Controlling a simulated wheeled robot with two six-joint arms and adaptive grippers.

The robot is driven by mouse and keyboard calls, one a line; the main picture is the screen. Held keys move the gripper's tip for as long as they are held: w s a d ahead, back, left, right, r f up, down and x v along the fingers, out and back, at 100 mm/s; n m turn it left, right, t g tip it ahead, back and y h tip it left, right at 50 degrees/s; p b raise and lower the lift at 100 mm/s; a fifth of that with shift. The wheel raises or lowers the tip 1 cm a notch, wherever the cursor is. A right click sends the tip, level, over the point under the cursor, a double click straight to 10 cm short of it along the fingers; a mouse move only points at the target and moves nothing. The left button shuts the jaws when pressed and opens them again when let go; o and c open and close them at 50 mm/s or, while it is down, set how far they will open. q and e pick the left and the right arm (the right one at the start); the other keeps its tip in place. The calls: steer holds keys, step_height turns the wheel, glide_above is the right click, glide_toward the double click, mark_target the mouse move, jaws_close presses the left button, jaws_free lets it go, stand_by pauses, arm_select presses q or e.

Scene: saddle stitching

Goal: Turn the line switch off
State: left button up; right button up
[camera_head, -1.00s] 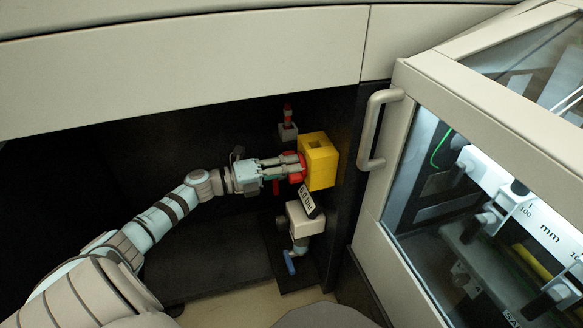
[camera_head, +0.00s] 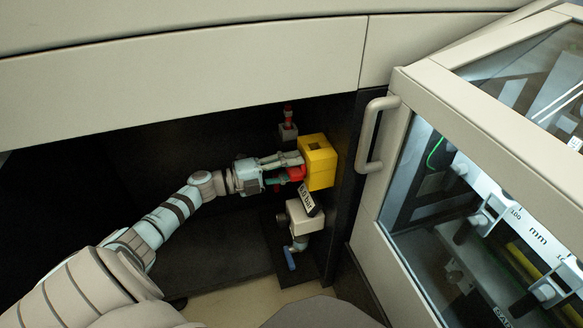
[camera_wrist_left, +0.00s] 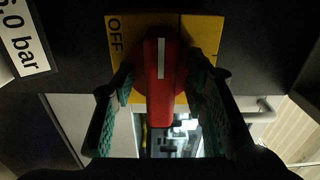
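The line switch is a yellow box (camera_head: 321,165) on the dark panel, with a red rotary handle (camera_head: 296,174) on its left side. In the left wrist view the red handle (camera_wrist_left: 159,85) bears a white stripe running up and down, and the word OFF is printed on the yellow plate (camera_wrist_left: 116,42) to its left. My left gripper (camera_head: 288,168) is at the handle. Its two dark green fingers (camera_wrist_left: 160,85) stand on either side of the handle, with gaps visible, so it looks open around it. My right gripper is not in view.
A cream unit with a "6.0 bar" label (camera_head: 307,199) and a blue lever (camera_head: 289,259) sits below the switch. A red-topped fitting (camera_head: 288,124) is above. A glazed machine door with a handle (camera_head: 371,132) stands to the right. An overhanging cream panel (camera_head: 190,70) is above the arm.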

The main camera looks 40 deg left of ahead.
arm_select(q)
steer(key=v, duration=1.2)
